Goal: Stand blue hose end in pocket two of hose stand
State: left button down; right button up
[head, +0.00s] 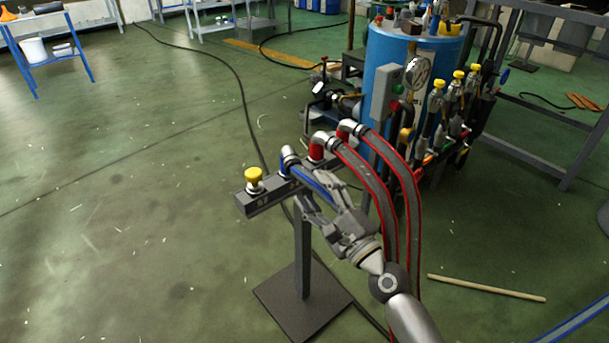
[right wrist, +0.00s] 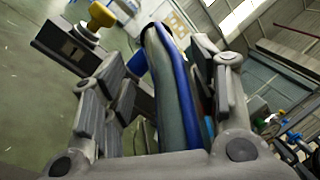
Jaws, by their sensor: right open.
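The hose stand (head: 302,245) is a dark bar with pockets on a post. The blue hose end (head: 290,157), a grey elbow with a blue collar, appears upright in the second pocket from the left. Its blue-striped hose runs down right toward my right gripper (head: 316,194). The right gripper is open, with its fingers on either side of the hose. In the right wrist view the blue hose (right wrist: 180,85) passes between the fingers; I cannot tell whether they touch it. The pocket's inside is hidden. My left gripper is not in view.
A yellow knob (head: 254,175) stands at the bar's left end. A blue tank (head: 400,70) with gauge and valves stands behind. Floor at left is clear.

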jog(key=shift+v, duration=1.15)
